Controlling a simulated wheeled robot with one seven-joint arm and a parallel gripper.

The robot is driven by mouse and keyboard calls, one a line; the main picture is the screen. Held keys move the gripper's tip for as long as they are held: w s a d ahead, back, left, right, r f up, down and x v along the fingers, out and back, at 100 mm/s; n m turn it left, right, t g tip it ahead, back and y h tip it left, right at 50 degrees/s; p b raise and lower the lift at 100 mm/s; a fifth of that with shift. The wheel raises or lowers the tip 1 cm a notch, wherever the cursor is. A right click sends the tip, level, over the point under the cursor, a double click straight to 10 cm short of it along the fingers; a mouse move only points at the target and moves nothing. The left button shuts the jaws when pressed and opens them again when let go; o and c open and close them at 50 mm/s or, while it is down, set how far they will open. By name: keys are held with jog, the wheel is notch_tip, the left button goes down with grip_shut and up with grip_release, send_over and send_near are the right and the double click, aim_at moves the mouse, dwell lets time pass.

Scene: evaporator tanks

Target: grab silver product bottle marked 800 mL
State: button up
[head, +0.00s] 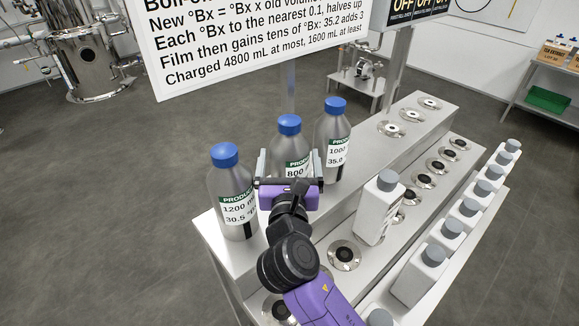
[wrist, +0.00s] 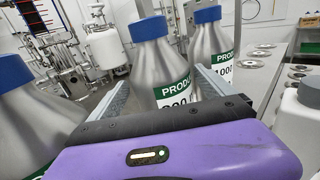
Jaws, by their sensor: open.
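The silver product bottle marked 800 (head: 290,146) has a blue cap and a green and white label. It stands upright in the middle of three silver bottles on the steel bench. In the wrist view the same bottle (wrist: 157,62) stands ahead, between the two fingers, its lower part hidden by my gripper's body. My gripper (head: 290,168) is open, with one finger on each side of the 800 bottle. I cannot tell whether either finger touches it.
A silver bottle marked 1200 (head: 232,190) stands close on the left, and one marked 1000 (head: 333,135) close on the right. A white bottle (head: 378,207) stands on the lower step. Several white bottles (head: 434,272) line the front shelf. A sign (head: 255,45) hangs behind.

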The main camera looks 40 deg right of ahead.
jog(key=p+x, duration=0.1)
jog(key=x, duration=0.5)
jog(key=c, duration=1.5)
jog(key=shift+c, duration=0.9)
jog(key=shift+r, duration=0.1)
